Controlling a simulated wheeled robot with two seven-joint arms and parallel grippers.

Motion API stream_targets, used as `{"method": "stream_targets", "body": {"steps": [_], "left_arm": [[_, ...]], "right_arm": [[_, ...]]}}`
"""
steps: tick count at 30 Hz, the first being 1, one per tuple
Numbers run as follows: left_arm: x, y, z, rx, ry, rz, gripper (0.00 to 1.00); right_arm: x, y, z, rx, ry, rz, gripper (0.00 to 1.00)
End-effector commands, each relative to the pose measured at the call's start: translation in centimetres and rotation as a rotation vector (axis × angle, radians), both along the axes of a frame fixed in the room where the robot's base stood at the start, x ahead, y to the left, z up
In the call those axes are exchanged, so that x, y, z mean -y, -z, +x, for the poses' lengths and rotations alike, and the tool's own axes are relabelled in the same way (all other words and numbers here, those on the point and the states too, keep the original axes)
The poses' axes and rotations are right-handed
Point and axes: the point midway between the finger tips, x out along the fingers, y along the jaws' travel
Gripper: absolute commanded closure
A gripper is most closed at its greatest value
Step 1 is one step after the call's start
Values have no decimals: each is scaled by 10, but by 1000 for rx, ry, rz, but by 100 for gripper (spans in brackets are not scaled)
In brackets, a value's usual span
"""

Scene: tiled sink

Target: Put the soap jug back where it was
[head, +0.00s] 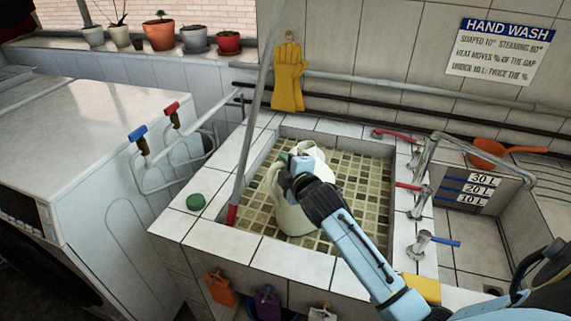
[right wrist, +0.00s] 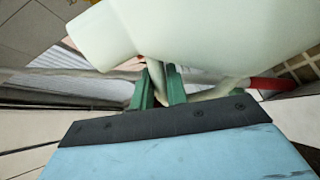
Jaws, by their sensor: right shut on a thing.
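The soap jug (head: 292,216) is a cream-white jug in the tiled sink (head: 345,238), partly hidden behind my right gripper. My right gripper (head: 296,163) reaches in from the lower right and is shut on the jug near its top. In the right wrist view the jug (right wrist: 205,35) fills the top of the picture, with its neck to the left. The green fingers of my right gripper (right wrist: 160,88) close on its handle there. Whether the jug touches the sink floor is hard to tell. My left gripper is not in view.
A green cap (head: 195,202) lies on the sink's left rim. A grey pole with a red end (head: 240,170) leans across the left rim. Red-handled taps (head: 408,187) and a yellow sponge (head: 422,289) are on the right rim. An orange scoop (head: 490,152) lies farther right.

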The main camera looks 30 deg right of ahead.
Motion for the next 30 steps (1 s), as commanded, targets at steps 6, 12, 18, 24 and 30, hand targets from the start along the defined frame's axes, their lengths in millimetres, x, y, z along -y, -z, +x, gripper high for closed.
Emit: {"method": "stream_targets", "body": {"steps": [6,12,18,24,30], "left_arm": [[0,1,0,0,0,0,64],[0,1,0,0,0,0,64],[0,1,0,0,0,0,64],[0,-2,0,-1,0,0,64],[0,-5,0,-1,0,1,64]], "right_arm": [[0,5,0,-1,0,0,80],[0,5,0,-1,0,0,63],[0,4,0,-1,0,0,63],[-1,-4,-10,-3,-1,0,63],[-7,-11,-48,-4,-1,-1,63]]}}
